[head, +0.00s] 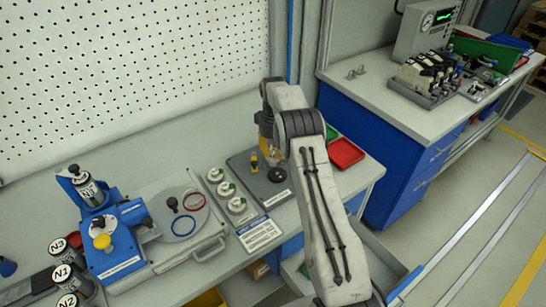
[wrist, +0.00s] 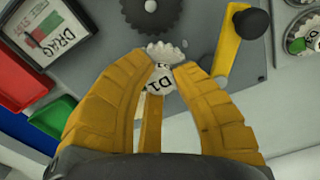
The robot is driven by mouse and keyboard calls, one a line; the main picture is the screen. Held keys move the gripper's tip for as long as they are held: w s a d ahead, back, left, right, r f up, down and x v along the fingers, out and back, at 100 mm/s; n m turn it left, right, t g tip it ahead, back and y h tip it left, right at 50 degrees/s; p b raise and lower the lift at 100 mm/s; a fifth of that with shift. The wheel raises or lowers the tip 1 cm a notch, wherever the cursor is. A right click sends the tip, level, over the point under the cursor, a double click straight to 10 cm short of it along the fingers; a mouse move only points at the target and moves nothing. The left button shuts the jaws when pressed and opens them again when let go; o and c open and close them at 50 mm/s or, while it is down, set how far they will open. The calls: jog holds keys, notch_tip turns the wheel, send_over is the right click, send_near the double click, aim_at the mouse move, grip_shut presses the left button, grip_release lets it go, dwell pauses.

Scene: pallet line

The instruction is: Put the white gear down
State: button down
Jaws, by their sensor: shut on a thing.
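In the wrist view, a white toothed gear (wrist: 162,52) with dark lettering on its face is between the tips of my yellow fingers. My gripper (wrist: 160,72) is shut on it, and the fingers hide part of it. The gear is over a grey plate (wrist: 115,32), but I cannot tell whether it touches it. In the head view, my gripper (head: 268,138) is over the same grey plate (head: 240,165) on the bench, and my arm hides part of it; the gear is too small to make out there.
A yellow lever (wrist: 231,45) with a black knob stands close right of the gear in the wrist view. A dark round part (head: 277,174) sits on the plate. Several white round parts (head: 226,189) stand left of it; a red tray (head: 345,153) is on the right.

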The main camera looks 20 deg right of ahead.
aim_at(273, 158)
jog(key=shift+f, duration=1.45)
jog(key=shift+f, duration=0.1)
jog(key=shift+f, duration=0.15)
jog(key=c, duration=1.2)
grip_release()
jog(key=shift+o, duration=0.2)
